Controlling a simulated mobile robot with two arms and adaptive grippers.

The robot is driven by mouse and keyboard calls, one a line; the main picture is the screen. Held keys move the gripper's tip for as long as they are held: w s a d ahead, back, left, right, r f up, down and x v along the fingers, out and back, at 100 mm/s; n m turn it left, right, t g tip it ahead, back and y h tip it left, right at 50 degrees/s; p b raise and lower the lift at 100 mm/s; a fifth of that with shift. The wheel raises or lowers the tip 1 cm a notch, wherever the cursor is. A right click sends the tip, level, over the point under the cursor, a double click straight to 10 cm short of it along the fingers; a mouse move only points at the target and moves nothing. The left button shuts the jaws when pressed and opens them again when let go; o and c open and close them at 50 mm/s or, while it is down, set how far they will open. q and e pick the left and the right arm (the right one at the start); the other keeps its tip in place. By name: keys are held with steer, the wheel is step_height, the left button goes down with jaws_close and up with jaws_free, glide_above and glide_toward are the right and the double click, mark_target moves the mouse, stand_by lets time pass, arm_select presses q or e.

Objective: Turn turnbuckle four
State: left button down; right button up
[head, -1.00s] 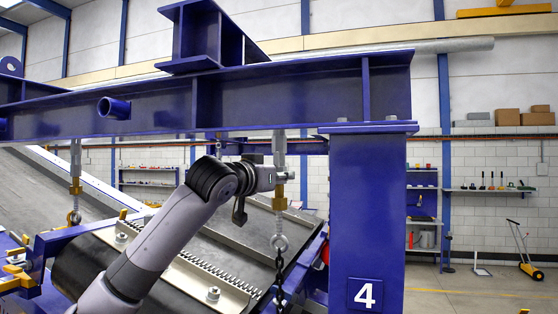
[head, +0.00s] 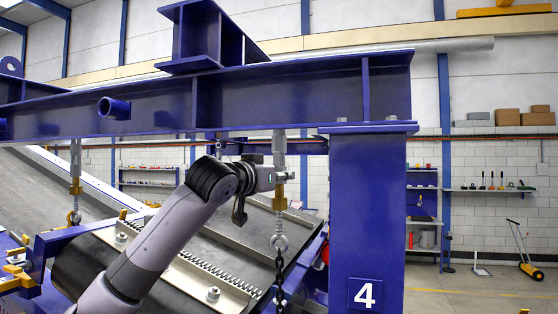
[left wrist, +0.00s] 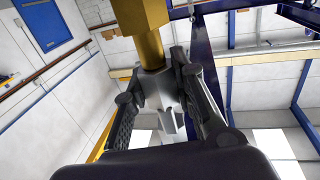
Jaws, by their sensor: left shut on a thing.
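Turnbuckle four hangs under the blue beam beside the post marked 4. In the head view its grey upper rod (head: 279,146), brass part (head: 280,198) and lower eye (head: 279,242) show, with a dark chain below. My left gripper (head: 283,177) comes in from the left and is at the turnbuckle, just above the brass part. In the left wrist view, the black fingers (left wrist: 162,88) are shut around the grey body (left wrist: 158,92), next to the brass part (left wrist: 140,25). The turnbuckle stands about upright. My right gripper is not in view.
The blue post (head: 367,215) stands close to the right of the turnbuckle, and the blue beam (head: 270,95) runs above. A belt with a toothed clamp strip (head: 205,275) lies below. Another turnbuckle (head: 75,180) hangs at left. Floor beyond the post is mostly clear.

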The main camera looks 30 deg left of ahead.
arm_select(q)
steer(key=shift+m+h, duration=1.4)
steer(key=shift+h, duration=0.8)
steer(key=shift+g+h, duration=0.3)
steer(key=m+g+h, duration=0.1)
steer(key=m+h, duration=0.1)
steer(key=h, duration=0.1)
steer(key=shift+m, duration=0.4)
steer(key=shift+m+g+h, duration=1.3)
steer(key=shift+m+h, duration=0.1)
steer(key=shift+h, duration=0.7)
